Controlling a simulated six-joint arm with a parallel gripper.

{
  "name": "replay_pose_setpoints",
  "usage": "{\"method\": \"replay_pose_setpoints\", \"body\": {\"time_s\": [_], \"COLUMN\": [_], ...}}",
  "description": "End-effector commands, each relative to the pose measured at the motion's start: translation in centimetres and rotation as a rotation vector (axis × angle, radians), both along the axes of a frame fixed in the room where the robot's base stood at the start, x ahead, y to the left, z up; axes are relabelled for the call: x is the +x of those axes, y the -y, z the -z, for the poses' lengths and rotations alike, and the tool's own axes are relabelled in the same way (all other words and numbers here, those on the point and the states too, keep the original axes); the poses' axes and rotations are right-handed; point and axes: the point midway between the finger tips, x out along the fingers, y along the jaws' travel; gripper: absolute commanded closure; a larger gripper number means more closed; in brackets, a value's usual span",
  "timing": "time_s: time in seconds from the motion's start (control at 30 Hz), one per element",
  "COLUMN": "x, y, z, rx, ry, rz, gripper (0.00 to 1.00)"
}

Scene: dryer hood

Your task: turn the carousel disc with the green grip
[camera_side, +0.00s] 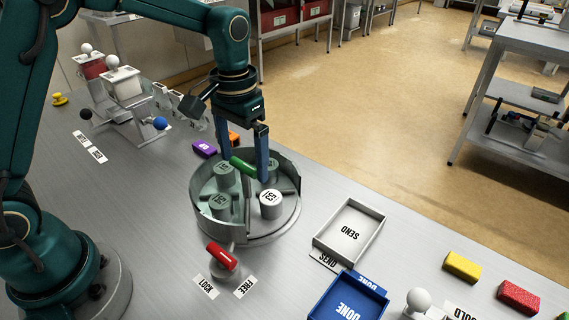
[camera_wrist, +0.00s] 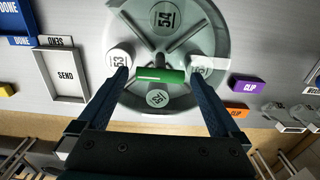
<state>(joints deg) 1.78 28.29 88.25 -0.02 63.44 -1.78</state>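The carousel disc (camera_side: 239,205) is a round grey plate with spokes, partly ringed by a low wall, and it carries several numbered grey and white cylinders. The green grip (camera_side: 243,165) is a short bar above the disc. It also shows near the middle of the wrist view (camera_wrist: 160,75). My gripper (camera_side: 244,168) points down over the disc, with its two blue fingers wide apart. In the wrist view my gripper (camera_wrist: 160,76) has one fingertip off each end of the green grip, with a gap on both sides. It holds nothing.
A red handle (camera_side: 221,257) sits at the disc's front, above LOCK and FREE labels. A SEND tray (camera_side: 318,240) and blue DONE tray (camera_side: 378,284) stand to the right. Purple (camera_side: 205,148) and orange (camera_side: 234,138) blocks lie behind the disc. Yellow (camera_side: 462,266) and red (camera_side: 518,297) blocks lie far right.

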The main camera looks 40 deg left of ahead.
Motion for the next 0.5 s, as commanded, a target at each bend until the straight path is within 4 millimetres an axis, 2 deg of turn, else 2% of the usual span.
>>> {"method": "replay_pose_setpoints", "body": {"time_s": [0.13,0.3,0.5], "x": [0.1,0.1,0.1], "y": [0.0,0.0,0.0], "z": [-0.6,-2.9,-4.8], "rx": [0.000,0.000,0.000], "ry": [0.003,0.006,0.003], "rz": [0.000,0.000,0.000], "gripper": [0.00,0.00,0.00]}}
